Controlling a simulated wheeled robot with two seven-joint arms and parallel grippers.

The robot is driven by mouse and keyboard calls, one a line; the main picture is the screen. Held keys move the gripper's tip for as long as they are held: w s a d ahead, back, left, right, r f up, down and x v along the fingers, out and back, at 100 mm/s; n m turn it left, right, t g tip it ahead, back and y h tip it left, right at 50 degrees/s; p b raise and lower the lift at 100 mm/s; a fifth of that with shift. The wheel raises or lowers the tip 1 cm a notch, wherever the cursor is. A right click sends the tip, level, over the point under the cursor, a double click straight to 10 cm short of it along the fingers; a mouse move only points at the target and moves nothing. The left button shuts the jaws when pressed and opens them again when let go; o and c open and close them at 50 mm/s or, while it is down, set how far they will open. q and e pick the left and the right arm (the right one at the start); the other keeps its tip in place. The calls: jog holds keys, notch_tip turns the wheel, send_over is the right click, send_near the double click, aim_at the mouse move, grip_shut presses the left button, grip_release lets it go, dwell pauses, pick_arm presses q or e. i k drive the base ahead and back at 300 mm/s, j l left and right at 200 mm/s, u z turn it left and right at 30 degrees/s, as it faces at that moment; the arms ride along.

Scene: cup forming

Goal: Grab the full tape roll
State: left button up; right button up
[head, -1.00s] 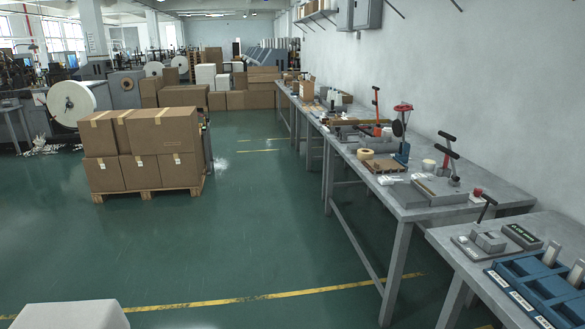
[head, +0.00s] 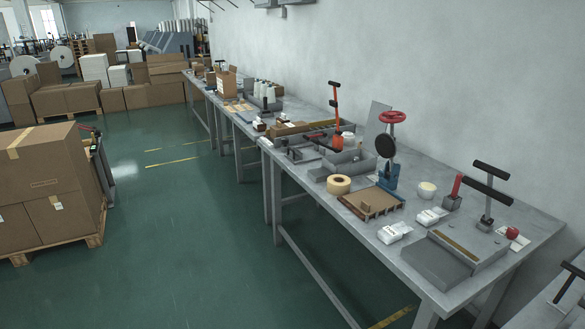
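A wide tan tape roll (head: 340,190) lies flat on the long grey workbench (head: 379,246), left of a small brown wooden pallet-like tray (head: 371,205). Its centre hole faces up. A smaller cream-white round item (head: 427,192), perhaps another roll, sits further right, beyond the tray and the blue-based press (head: 389,176). I cannot tell from its top whether it is a tape roll. Neither of my grippers is in view.
White packets (head: 394,232) and a grey sealer-like device (head: 440,262) occupy the bench's near end. A red-wheeled press stands behind the tray. Stacked cartons (head: 45,185) on a pallet stand at left. Green floor between them and the bench is clear.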

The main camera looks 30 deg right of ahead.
aim_at(338, 185)
jog(key=i+z, duration=0.4)
jog(key=i+j+z, duration=0.4)
jog(key=i, duration=0.15)
jog(key=i+j+z, duration=0.25)
jog(key=i+z, duration=0.15)
jog(key=i, duration=0.1)
